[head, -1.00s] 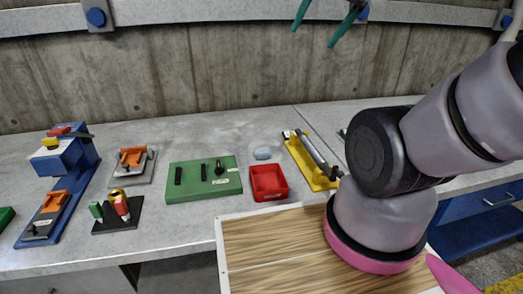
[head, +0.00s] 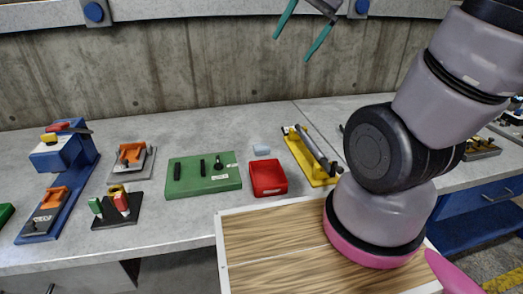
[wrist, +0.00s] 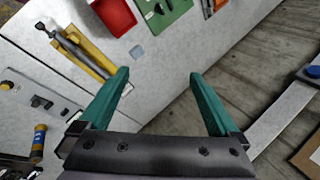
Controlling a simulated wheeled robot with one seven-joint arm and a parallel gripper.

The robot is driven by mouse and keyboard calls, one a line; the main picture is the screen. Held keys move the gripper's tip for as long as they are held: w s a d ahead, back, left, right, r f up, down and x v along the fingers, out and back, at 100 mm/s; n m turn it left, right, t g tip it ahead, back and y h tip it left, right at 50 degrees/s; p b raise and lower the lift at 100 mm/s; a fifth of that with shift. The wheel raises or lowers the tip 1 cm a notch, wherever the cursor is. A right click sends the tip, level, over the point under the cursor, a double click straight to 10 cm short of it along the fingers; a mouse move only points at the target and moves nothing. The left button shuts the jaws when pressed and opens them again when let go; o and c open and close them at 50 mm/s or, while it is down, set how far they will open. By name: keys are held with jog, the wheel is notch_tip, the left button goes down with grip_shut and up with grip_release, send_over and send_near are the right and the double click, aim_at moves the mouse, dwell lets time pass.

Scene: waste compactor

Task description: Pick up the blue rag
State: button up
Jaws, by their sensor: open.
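A green board (head: 204,174) with black parts lies left of the red tray. Further left are a blue stand (head: 63,155), an orange clamp (head: 132,155) and a dark plate with coloured pieces (head: 117,208). The concrete wall (head: 150,75) rises behind the bench.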

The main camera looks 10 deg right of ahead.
jog(key=w+a+f+m+g+y, duration=0.1)
jog(key=w+f+m+g, duration=0.3)
jog(key=w+f, duration=0.65)
jog(key=m+h, duration=0.1)
jog(key=m, duration=0.6)
send_near(262, 146)
jog(key=x, duration=0.8)
jog(key=shift+w+a+f, duration=0.1)
jog(key=shift+a+f, duration=0.1)
jog(key=shift+f, duration=0.15)
grip_shut()
jog(key=shift+r, duration=0.1)
notch_tip(262, 146, up, 10)
